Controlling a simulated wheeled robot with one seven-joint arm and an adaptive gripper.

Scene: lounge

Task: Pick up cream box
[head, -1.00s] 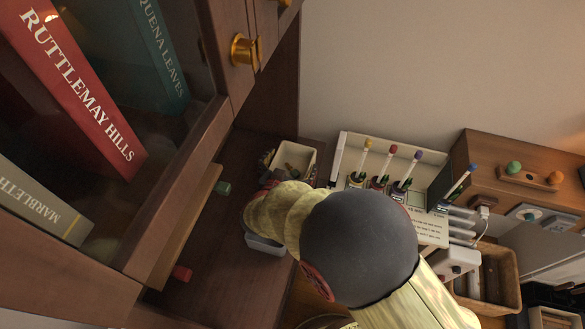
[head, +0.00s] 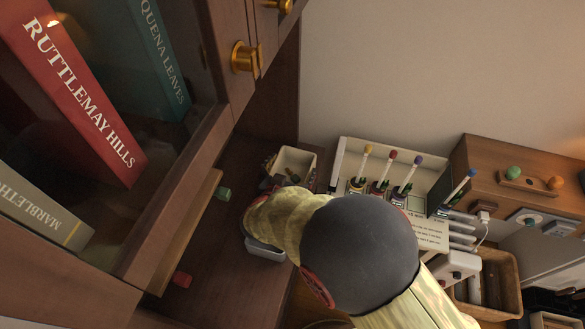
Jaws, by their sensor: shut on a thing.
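The cream box (head: 307,158) is a small open-topped box on the dark wooden surface, beside the cabinet, with small dark items in it. My gripper (head: 270,184) is at its near left side and shut on it. My own arm hides most of my gripper and the near part of the box, so the exact hold is hard to see. I cannot tell any gap between the box and the surface.
A pale grey container (head: 264,251) sits just below my wrist. A glass-fronted cabinet (head: 170,215) with books stands close on the left.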

